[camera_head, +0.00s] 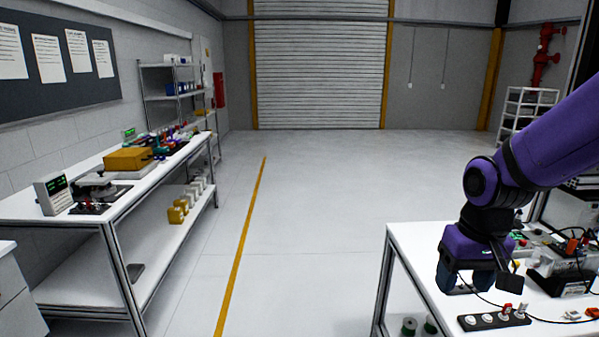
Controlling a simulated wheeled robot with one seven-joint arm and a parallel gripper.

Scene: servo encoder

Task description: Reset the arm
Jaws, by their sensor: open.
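My purple arm reaches in from the right side of the head view. My gripper (480,281) points down over the left part of the right-hand white table (412,237). Its jaws are open, and I see nothing held between them. The gripper hides a part of the tabletop behind it. A black power strip (494,320) with white sockets and a red plug lies on the table just below the gripper in the picture. I cannot tell the height between them.
Black equipment (562,272) and cables crowd the table right of my gripper. A long workbench (30,207) on the left holds a yellow-brown box (128,159) and a meter (53,194). The floor (310,220) between them is clear, with a yellow line (240,247).

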